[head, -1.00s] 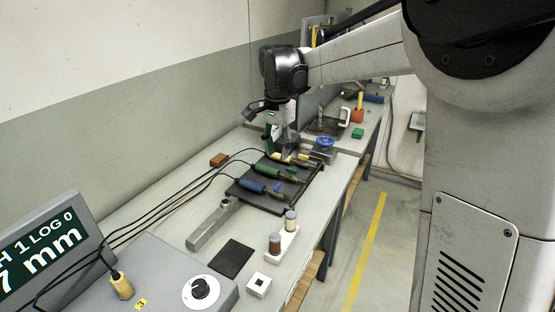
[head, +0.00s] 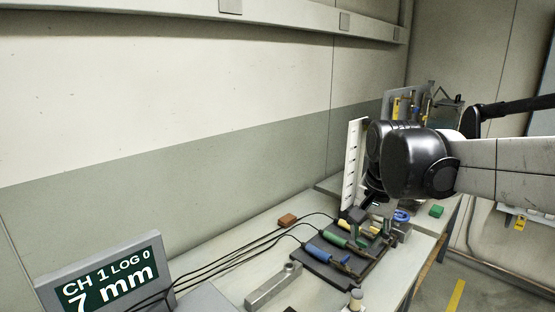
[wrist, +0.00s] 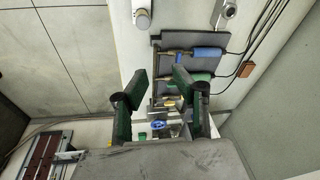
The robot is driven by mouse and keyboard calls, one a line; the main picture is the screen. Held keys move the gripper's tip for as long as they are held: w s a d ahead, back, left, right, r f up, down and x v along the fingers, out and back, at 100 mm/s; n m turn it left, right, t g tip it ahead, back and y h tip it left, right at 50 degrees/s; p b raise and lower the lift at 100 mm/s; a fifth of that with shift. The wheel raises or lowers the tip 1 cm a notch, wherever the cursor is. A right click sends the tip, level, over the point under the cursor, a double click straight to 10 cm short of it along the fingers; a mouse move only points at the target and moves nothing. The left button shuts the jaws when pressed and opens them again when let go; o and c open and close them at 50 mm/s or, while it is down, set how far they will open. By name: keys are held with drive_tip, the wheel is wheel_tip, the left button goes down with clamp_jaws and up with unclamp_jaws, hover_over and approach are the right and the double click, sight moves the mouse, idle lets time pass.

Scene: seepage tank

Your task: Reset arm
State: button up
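My gripper (head: 372,230) hangs over the bench beside the dark tray (head: 345,275). In the wrist view my gripper (wrist: 158,82) has its two dark green fingers well apart, with nothing between the tips. The tray holds a blue-handled probe (head: 323,253), a green-handled probe (head: 333,238) and a yellow-handled probe (head: 346,226), the last partly hidden by my gripper in the head view. In the wrist view the blue handle (wrist: 208,53) and green handle (wrist: 200,76) lie beyond the fingers. Height above the tray is hard to tell.
A display (head: 108,283) reads "CH 1 LOG 0 7 mm". Black cables run from it to the probes. A grey bar (head: 272,286), a brown block (head: 287,219), a blue valve wheel (head: 401,215) and a green block (head: 436,211) are on the benches. A white upright scale (head: 354,165) stands behind my wrist.

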drive_tip(key=s+f+n+t, duration=0.2)
drive_tip(key=s+n, duration=0.1)
drive_tip(key=s, duration=0.5)
drive_tip(key=s+f+n+t, duration=0.2)
drive_tip(key=s+f+n, duration=0.1)
drive_tip(key=s, duration=0.6)
drive_tip(key=shift+s+f+t, duration=0.15)
drive_tip(key=shift+f+t, duration=0.05)
drive_tip(key=shift+t, duration=0.1)
idle(1.3)
wheel_tip(320, 180, down, 15)
drive_tip(key=b, duration=1.5)
